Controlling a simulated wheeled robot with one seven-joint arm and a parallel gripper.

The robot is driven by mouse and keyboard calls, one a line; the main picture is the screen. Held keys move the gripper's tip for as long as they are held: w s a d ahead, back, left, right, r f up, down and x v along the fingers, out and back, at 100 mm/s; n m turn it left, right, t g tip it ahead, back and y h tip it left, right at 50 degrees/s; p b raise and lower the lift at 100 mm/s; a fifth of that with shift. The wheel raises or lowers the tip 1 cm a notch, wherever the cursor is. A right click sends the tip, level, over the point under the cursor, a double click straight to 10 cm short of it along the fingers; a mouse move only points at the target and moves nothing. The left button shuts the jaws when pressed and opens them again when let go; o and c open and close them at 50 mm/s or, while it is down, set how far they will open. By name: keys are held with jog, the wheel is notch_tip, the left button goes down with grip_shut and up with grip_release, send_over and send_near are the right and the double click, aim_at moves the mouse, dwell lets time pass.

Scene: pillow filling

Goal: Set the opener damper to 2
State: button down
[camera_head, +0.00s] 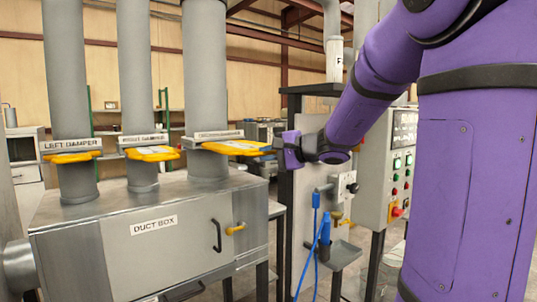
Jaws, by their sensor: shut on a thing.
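The opener damper (234,148) is the rightmost of three yellow slide plates, set in the thickest grey pipe. The label above it is too blurred to read fully, and its scale marks are too small to read. Its plate sticks out to the right of the pipe. My gripper (281,150) is at the right end of this plate, shut on it. The fingers are small and partly hidden by the purple hand, so the exact grip is unclear.
The left damper (74,157) and right damper (152,154) sit left on thinner pipes. Below is the grey duct box (165,250) with a black handle. Right of it stand a panel with a blue hose (316,240) and a control cabinet (399,170) with buttons.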

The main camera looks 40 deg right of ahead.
aim_at(255, 148)
jog(key=w, duration=0.5)
jog(key=shift+w+a, duration=0.1)
jog(key=shift+w, duration=0.3)
jog(key=c, duration=1.2)
grip_release()
jog(key=v, duration=1.1)
